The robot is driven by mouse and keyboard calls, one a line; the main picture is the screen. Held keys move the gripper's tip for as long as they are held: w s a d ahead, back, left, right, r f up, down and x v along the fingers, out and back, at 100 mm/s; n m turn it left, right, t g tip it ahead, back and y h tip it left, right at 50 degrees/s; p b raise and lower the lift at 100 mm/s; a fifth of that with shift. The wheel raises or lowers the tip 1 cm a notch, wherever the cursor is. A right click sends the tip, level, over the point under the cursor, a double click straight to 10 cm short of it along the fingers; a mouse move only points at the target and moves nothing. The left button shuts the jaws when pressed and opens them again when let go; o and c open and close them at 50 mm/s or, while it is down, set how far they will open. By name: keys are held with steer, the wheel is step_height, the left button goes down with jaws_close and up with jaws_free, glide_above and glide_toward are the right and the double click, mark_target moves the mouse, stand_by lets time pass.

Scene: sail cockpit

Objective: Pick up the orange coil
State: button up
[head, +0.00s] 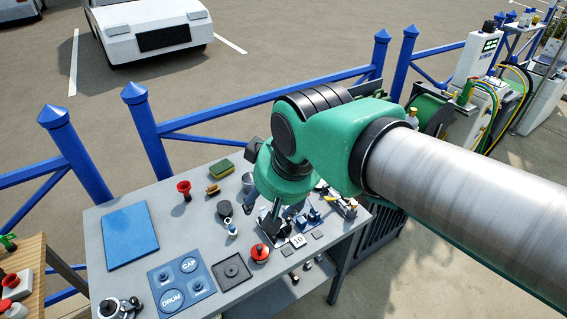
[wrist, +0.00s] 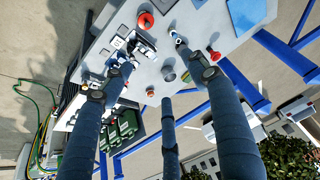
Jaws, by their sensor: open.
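A round orange-red thing (head: 260,253), the only one that resembles the orange coil, sits near the front edge of the grey table; its windings are too small to make out. In the wrist view the orange-red thing (wrist: 145,20) lies at the top, beyond the fingertips and apart from them. My gripper (wrist: 155,60) is open, its dark fingers spread over the table with nothing between them. In the head view my green wrist hides most of the gripper and part of the tabletop behind the orange-red thing.
The grey table (head: 120,275) also carries a blue mat (head: 130,236), a blue DRUM/CAP board (head: 182,284), a dark square plate (head: 231,270), a red funnel-like piece (head: 184,189) and a green sponge (head: 222,168). A blue railing (head: 150,135) runs behind. A wooden table (head: 28,262) stands at left.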

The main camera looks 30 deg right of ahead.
steer(key=w+d+r+m+g+p, duration=0.1)
steer(key=w+d+p, duration=0.4)
steer(key=w, duration=0.9)
steer(key=w+d+m+g+p, duration=0.15)
steer(key=w+d+p, duration=0.4)
steer(key=w, duration=0.75)
steer(key=w+d+f+m+g+p, duration=0.1)
steer(key=w+d+f+p, duration=0.2)
steer(key=w+d+f, duration=0.4)
steer(key=w+d+f+m+g+p, duration=0.1)
steer(key=w+d+f+p, duration=0.2)
steer(key=w+d+f, duration=0.5)
steer(key=d+f, duration=0.5)
steer(key=f, duration=0.1)
steer(key=shift+g, duration=0.35)
steer(key=shift+f, duration=0.15)
steer(key=shift+f, duration=4.2)
